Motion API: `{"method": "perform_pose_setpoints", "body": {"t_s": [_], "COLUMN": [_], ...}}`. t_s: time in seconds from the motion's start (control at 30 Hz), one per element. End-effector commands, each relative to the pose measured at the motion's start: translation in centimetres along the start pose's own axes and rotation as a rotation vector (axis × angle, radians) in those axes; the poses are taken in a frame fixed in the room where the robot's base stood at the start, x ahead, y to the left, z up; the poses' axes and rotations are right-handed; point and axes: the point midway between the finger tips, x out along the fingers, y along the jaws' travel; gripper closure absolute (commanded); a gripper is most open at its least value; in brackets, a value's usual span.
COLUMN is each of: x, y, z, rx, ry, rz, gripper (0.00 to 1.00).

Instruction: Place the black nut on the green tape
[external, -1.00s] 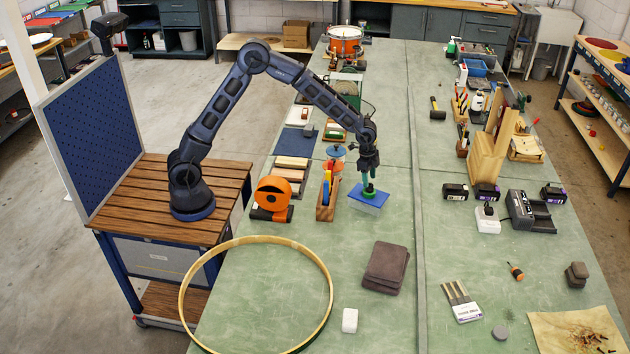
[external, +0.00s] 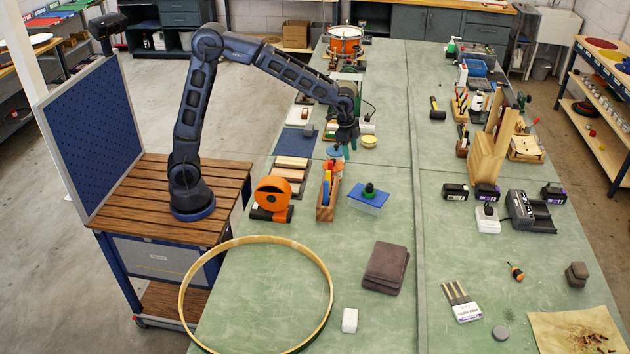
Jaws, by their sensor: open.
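The green tape (external: 370,194) lies on the blue lid of a clear box (external: 366,204) near the middle of the bench. A small dark piece that looks like the black nut (external: 369,187) sits on top of the tape. It is too small to show its exact shape. My gripper (external: 346,151) is open, behind and a little left of the box, clear of the nut and the tape. Its fingertips are small and partly merge with the objects behind them.
A wooden holder with coloured tools (external: 326,200) and an orange tape-measure-like item (external: 272,194) stand left of the box. A yellow-topped round item (external: 369,141) is near my gripper. Brown pads (external: 386,268) lie in front. Bench around the box's right side is clear.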

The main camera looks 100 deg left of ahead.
Motion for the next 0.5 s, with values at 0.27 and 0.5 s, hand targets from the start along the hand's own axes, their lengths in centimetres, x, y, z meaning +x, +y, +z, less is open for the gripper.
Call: {"method": "perform_pose_setpoints", "body": {"t_s": [0.27, 0.5], "x": [-6.7, -10.9], "y": [5.6, 9.9], "z": [5.5, 11.1], "rx": [-0.054, -0.113], "ry": [0.022, 0.054], "rz": [-0.060, -0.091], "gripper": [0.48, 0.48]}}
